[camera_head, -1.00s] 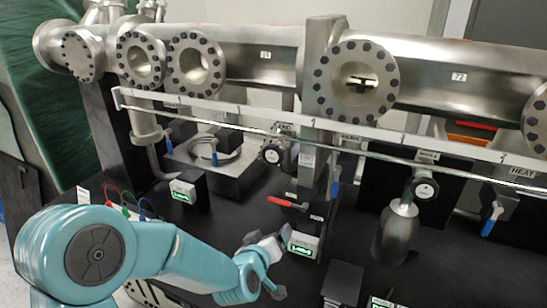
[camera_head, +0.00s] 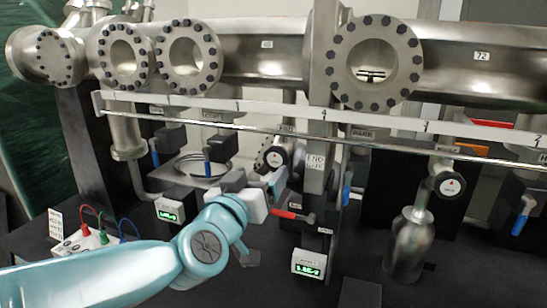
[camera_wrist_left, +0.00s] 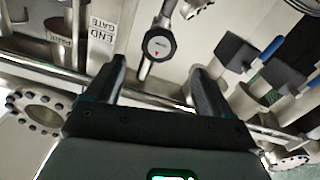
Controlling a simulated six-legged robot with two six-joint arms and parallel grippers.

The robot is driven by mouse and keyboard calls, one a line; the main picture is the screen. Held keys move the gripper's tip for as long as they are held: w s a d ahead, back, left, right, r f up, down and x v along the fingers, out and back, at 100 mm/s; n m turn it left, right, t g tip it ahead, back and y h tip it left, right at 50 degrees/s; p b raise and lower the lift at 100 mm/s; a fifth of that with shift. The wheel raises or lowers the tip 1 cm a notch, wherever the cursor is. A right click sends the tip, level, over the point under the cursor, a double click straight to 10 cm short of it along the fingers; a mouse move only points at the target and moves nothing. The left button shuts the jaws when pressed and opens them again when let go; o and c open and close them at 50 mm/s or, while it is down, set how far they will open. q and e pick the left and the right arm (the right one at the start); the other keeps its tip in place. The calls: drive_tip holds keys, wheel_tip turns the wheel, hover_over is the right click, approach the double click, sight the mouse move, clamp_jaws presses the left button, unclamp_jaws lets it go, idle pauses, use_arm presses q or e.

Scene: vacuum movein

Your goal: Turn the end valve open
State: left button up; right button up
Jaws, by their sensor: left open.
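A plate lettered END GATE (camera_head: 315,163) is on the upright metal post, and it also shows in the left wrist view (camera_wrist_left: 102,36). A red lever handle (camera_head: 290,214) is low beside the post. I cannot tell which part is the end valve. My left gripper (camera_head: 274,182) is open and empty, below the dial knob and close to the red handle. My right gripper is out of view.
A long rail (camera_head: 236,122) crosses in front of the pipework. A green-lit display box (camera_head: 309,263) is below the red handle. Blue-handled valves (camera_head: 207,168) are at left.

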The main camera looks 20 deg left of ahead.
sight(275, 160)
use_arm(q)
drive_tip(key=w, duration=0.3)
drive_tip(key=w+p, duration=0.1)
drive_tip(key=w, duration=0.6)
drive_tip(key=shift+w+d+f, duration=0.1)
drive_tip(key=shift+w+d, duration=0.25)
drive_tip(key=shift+w, duration=0.05)
drive_tip(key=shift+s, duration=0.1)
drive_tip(key=c, duration=1.1)
